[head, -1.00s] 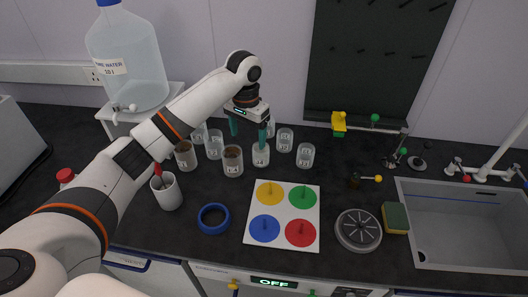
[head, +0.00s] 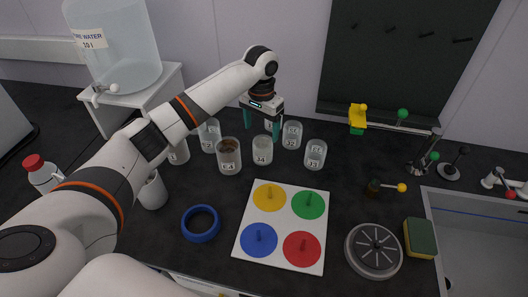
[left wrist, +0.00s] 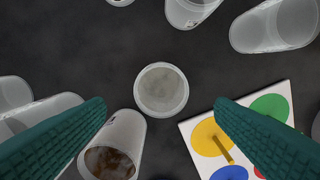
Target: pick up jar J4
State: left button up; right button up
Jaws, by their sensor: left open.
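Jar J4 (head: 262,152) is a clear, whitish jar with a label, upright on the dark bench in the row of jars. In the left wrist view, the jar in the middle (left wrist: 161,90), seen from above, appears to be J4. My left gripper (head: 262,132) is open, its green fingers pointing down, one to each side of J4's position and higher up in the head view. In the left wrist view, the jar lies between and beyond the open fingertips (left wrist: 161,102). Nothing is held. My right gripper is not in view.
A jar with brown contents (head: 229,156) stands just left of J4, another clear jar (head: 292,136) to its right and a further one (head: 315,155) beyond. A white board with coloured discs (head: 283,228) and a blue ring (head: 201,223) lie in front.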

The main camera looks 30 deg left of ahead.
aim_at(263, 146)
pick_arm(q)
notch_tip(263, 146, down, 4)
jog(key=shift+r, duration=0.25)
jog(key=f, duration=0.2)
jog(key=f+p, duration=0.1)
jog(key=f, duration=0.1)
jog(key=shift+w+d+f, duration=0.1)
jog(key=shift+w+f, duration=0.1)
jog(key=shift+f, duration=0.2)
jog(key=c, duration=1.1)
